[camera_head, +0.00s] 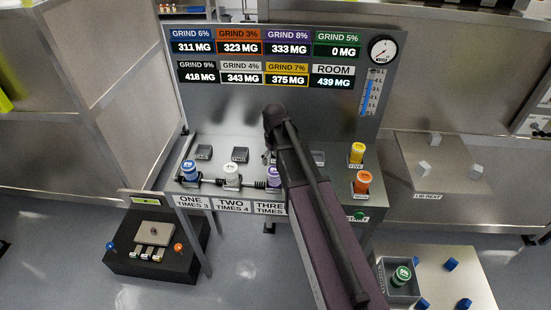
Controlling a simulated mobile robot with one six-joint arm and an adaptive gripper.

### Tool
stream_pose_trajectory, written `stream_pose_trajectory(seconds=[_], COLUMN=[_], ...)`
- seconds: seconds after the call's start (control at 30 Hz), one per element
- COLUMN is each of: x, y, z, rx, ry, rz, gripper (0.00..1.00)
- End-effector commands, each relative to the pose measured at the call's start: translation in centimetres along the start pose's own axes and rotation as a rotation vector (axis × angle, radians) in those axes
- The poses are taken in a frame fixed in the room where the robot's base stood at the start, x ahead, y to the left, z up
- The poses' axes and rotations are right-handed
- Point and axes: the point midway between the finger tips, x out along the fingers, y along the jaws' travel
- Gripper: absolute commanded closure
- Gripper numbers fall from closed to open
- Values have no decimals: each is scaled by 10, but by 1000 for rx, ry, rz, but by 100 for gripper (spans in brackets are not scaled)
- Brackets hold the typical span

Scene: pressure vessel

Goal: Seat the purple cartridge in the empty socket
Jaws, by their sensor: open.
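The purple cartridge (273,174) stands in the front row of the sloped panel, above the label THREE. My arm partly covers it on its right side. Empty-looking dark sockets show behind the front row: one at the left (203,152), one in the middle (240,155) and one right of my arm (318,158). My gripper (267,156) is mostly hidden behind my arm; a small part of it shows just above and behind the purple cartridge. Whether it touches the cartridge cannot be told. The purple screen tile (287,41) reads GRIND 8%, 333 MG.
A blue cartridge (191,170) and a white one (231,174) stand left of the purple one. A yellow (357,153) and an orange cartridge (362,182) stand at the right. A green cartridge (402,274) sits in a grey box at lower right. The upright screen panel rises behind the sockets.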

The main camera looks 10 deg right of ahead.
Motion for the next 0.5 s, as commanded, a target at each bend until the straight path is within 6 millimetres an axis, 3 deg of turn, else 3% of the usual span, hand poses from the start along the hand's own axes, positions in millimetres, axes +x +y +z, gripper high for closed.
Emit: stream_pose_trajectory(seconds=[0.2,0.5], x=[-20,-29], y=[0,0], z=[0,0], rx=[0,1], ry=[0,0], rz=[0,0], gripper=[0,0])
